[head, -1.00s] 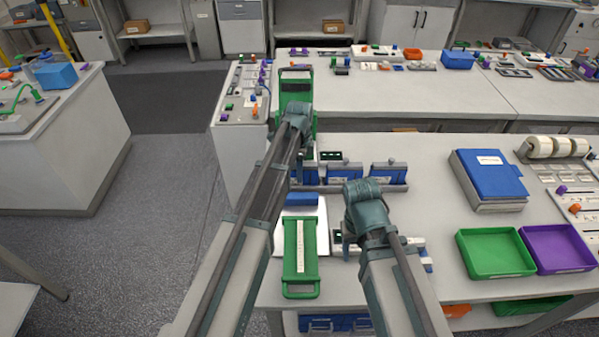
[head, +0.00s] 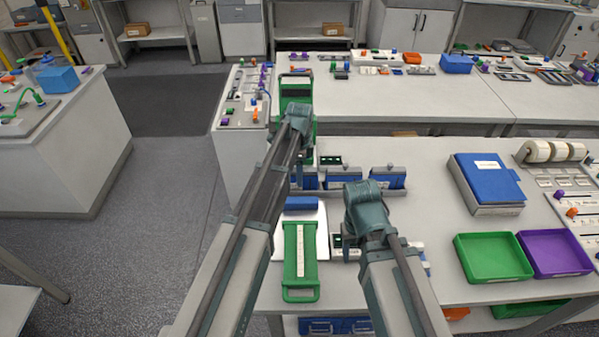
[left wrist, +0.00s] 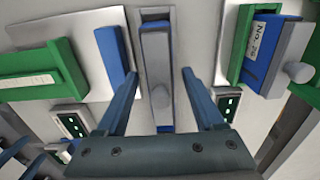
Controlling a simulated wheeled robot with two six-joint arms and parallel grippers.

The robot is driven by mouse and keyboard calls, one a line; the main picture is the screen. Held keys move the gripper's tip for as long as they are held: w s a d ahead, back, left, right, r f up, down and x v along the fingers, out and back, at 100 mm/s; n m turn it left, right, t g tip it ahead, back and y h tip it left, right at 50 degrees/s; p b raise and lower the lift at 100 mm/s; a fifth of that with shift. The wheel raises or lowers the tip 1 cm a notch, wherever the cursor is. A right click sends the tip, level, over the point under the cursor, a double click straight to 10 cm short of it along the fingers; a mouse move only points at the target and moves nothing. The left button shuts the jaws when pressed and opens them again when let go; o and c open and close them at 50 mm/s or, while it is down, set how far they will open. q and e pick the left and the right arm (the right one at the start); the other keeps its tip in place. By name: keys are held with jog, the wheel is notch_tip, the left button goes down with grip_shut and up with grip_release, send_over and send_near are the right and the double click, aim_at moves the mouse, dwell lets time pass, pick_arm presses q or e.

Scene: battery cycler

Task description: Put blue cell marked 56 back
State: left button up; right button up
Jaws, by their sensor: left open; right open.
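My left gripper (left wrist: 158,100) is open in the left wrist view. Its two fingers stand on either side of a narrow blue holder with a grey top and knob (left wrist: 157,65), with nothing seen clamped between them. A blue block (head: 301,203) lies on a white sheet behind a green tray with a white label strip (head: 300,255). At the right of the left wrist view a blue cell with a white label (left wrist: 262,45) sits in a green frame (left wrist: 243,40); its number is not clear. I cannot read 56 anywhere. My right gripper (head: 366,215) is above the bench; its fingers are hidden.
Blue and grey holders (head: 388,178) stand in a row across the bench. A green bin (head: 493,258), a purple bin (head: 555,253) and a blue binder (head: 487,178) are to the right. Bare bench lies between the row and the binder.

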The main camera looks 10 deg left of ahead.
pick_arm(q)
notch_tip(320, 180, up, 11)
jog(key=p, duration=0.9)
jog(key=shift+f+p, duration=0.2)
jog(key=shift+p, duration=0.15)
jog(key=s+d+n, duration=0.2)
jog(key=s+n, duration=0.2)
jog(key=s, duration=0.4)
jog(key=s+d+n, duration=0.3)
jog(key=s+n, duration=0.1)
jog(key=s, duration=0.5)
jog(key=s+d+n+y, duration=0.1)
jog(key=s+d+n, duration=0.2)
jog(key=s, duration=0.5)
jog(key=shift+s+n, duration=0.35)
jog(key=shift+n, duration=0.25)
pick_arm(e)
notch_tip(320, 180, up, 10)
jog(key=shift+r, duration=0.2)
pick_arm(q)
notch_tip(320, 180, down, 9)
jog(key=b, duration=0.8)
jog(key=shift+r+b, duration=0.15)
jog(key=shift+b, duration=0.25)
pick_arm(e)
notch_tip(320, 180, down, 9)
jog(key=shift+r, duration=0.15)
